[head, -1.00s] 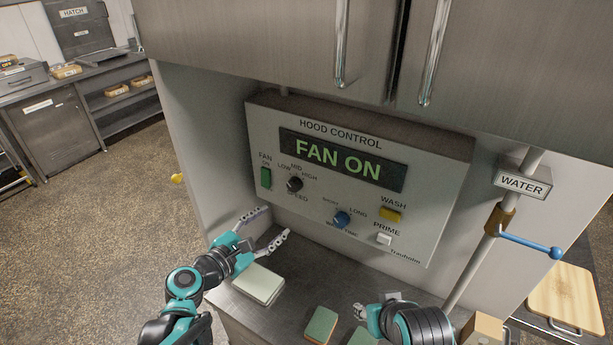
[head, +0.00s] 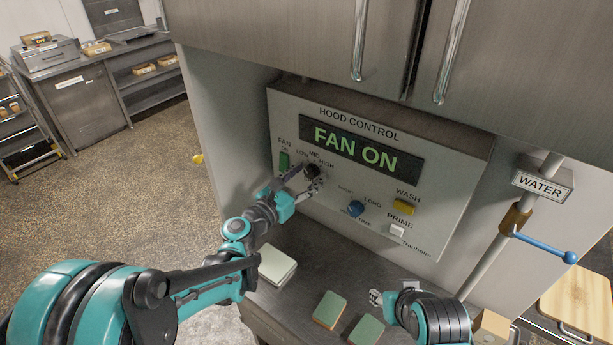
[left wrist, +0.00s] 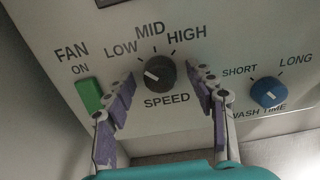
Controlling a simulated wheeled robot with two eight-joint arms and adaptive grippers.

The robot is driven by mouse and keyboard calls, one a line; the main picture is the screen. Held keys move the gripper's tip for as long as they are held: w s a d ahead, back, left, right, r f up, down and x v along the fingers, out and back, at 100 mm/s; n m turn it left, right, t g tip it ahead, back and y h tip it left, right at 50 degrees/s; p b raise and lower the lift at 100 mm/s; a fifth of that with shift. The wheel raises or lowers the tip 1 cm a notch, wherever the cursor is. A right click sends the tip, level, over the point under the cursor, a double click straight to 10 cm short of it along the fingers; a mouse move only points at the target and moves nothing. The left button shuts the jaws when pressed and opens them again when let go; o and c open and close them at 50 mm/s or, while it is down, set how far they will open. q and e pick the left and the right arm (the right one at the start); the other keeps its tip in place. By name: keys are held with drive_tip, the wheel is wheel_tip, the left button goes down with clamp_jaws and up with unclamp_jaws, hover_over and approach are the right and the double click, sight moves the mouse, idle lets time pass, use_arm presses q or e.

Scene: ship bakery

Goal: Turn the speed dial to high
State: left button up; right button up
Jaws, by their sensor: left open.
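The black speed dial (left wrist: 160,73) sits on the hood control panel (head: 440,215), under the labels LOW, MID and HIGH. In the left wrist view its white pointer line aims up and left, toward LOW. In the head view the dial (head: 312,171) is partly covered by my left gripper (head: 303,180). In the left wrist view my left gripper (left wrist: 163,80) is open, with one finger on each side of the dial and a gap to it on both sides. My right gripper (head: 377,298) is low near the counter; its fingers are too small and hidden to judge.
The green fan switch (left wrist: 90,94) is just left of the dial, and the blue wash time knob (left wrist: 268,92) is to its right. The panel display (head: 362,147) reads FAN ON. Sponges (head: 330,309) and a pale block (head: 277,266) lie on the counter below. A water pipe with a blue lever (head: 545,247) stands at right.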

use_arm(q)
drive_tip(key=c, duration=1.2)
drive_tip(key=shift+o, duration=0.2)
drive_tip(key=shift+m, duration=0.3)
drive_tip(key=m+b, duration=0.1)
drive_tip(key=m, duration=0.2)
drive_tip(key=shift+m, duration=0.3)
drive_tip(key=m+b, duration=0.1)
drive_tip(key=m, duration=0.3)
drive_tip(key=shift+m, duration=0.3)
drive_tip(key=m+b, duration=0.1)
drive_tip(key=m, duration=0.3)
drive_tip(key=shift+m, duration=0.3)
drive_tip(key=shift+m+b, duration=0.35)
drive_tip(key=shift+m, duration=1.85)
